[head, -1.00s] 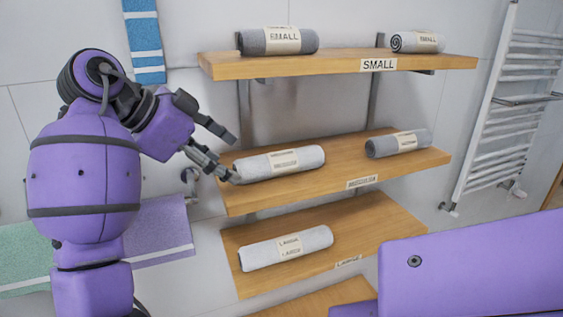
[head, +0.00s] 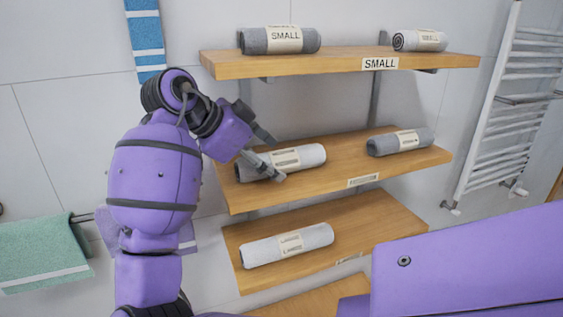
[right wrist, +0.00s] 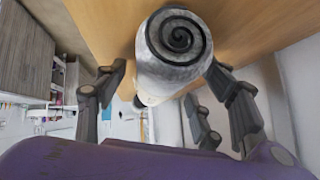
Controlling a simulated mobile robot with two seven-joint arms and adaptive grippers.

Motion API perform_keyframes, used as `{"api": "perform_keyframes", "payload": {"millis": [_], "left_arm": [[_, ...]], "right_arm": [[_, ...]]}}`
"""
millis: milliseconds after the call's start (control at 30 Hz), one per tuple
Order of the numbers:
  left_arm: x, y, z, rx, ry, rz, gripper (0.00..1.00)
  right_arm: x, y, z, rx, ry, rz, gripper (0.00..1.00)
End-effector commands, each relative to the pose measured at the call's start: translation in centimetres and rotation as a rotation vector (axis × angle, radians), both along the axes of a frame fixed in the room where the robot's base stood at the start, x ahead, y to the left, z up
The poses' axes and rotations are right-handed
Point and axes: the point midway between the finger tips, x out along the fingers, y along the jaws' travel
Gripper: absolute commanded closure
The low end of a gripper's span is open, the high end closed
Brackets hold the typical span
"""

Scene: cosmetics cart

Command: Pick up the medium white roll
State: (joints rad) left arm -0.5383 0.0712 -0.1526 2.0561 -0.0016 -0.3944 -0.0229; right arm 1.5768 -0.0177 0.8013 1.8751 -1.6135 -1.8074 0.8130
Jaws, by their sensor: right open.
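The medium white roll (head: 312,156) lies on the middle shelf (head: 330,180), at its left end, with a paper band around it. My right gripper (head: 272,156) is at the roll's left end, open, with one finger behind and one in front of it. In the right wrist view the spiral end of the roll (right wrist: 174,38) faces the camera, between the spread fingers of my right gripper (right wrist: 170,88). The fingers hide part of the roll in the head view; whether they touch it is unclear. My left gripper is not in view.
A grey roll (head: 400,142) lies on the right of the middle shelf. The upper shelf (head: 340,65) holds two small rolls; the lower shelf (head: 345,225) holds a large roll (head: 287,245). A towel rack (head: 500,110) stands at the right. The middle shelf's centre is clear.

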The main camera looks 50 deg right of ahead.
Motion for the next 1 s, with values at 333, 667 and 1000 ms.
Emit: {"api": "perform_keyframes", "payload": {"millis": [333, 667, 1000], "left_arm": [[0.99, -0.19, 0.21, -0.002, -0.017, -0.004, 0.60], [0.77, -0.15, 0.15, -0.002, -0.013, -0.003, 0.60], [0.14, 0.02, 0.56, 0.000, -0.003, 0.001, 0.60]], "right_arm": [[0.01, 0.02, 0.02, 0.000, 0.001, -0.001, 0.69], [0.02, 0.02, 0.07, -0.001, 0.000, 0.000, 0.91], [-0.15, -0.57, 0.81, 0.000, -0.001, 0.001, 0.91]]}}
